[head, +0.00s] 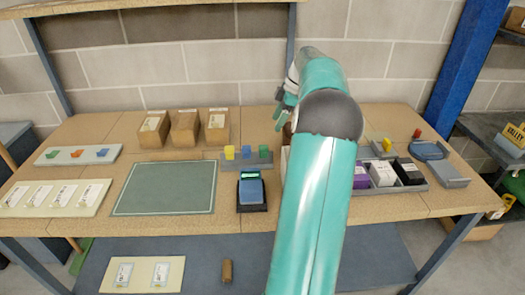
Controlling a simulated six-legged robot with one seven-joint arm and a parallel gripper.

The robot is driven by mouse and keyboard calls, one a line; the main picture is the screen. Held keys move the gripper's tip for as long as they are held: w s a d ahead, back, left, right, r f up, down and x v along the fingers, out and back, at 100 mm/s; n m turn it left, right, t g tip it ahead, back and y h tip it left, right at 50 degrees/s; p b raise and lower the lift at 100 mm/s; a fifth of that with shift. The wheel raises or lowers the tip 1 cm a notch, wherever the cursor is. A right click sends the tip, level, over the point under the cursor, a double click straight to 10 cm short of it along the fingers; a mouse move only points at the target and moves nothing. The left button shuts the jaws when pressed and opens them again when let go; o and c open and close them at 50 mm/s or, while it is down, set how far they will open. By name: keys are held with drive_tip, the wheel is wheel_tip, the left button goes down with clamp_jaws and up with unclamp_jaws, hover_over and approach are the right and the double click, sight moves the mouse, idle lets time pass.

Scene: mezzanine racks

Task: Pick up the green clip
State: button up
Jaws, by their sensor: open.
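A small green piece (264,152), likely the green clip, stands at the right end of a low grey holder (234,166) at the middle of the bench. A blue piece (246,152) and a yellow piece (229,153) stand beside it in the same holder. My gripper (283,108) is above the back of the bench, beyond and a little right of the green piece, and apart from it. It is open, small in view and partly hidden by my teal arm, and I see nothing held in it.
Open brown boxes (184,129) stand at the back. A dark device with a lit green display (251,190) sits before the holder, right of a green-grey mat (165,188). A tray of boxes (415,182) is at right. My arm hides the bench right of the holder.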

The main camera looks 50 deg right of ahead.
sight(265, 146)
drive_tip(key=x, duration=0.8)
drive_tip(key=shift+d, duration=0.1)
drive_tip(key=shift+x, duration=2.95)
drive_tip(key=shift+d, duration=0.15)
drive_tip(key=c, duration=1)
drive_tip(key=shift+r, duration=0.1)
drive_tip(key=shift+c, duration=0.2)
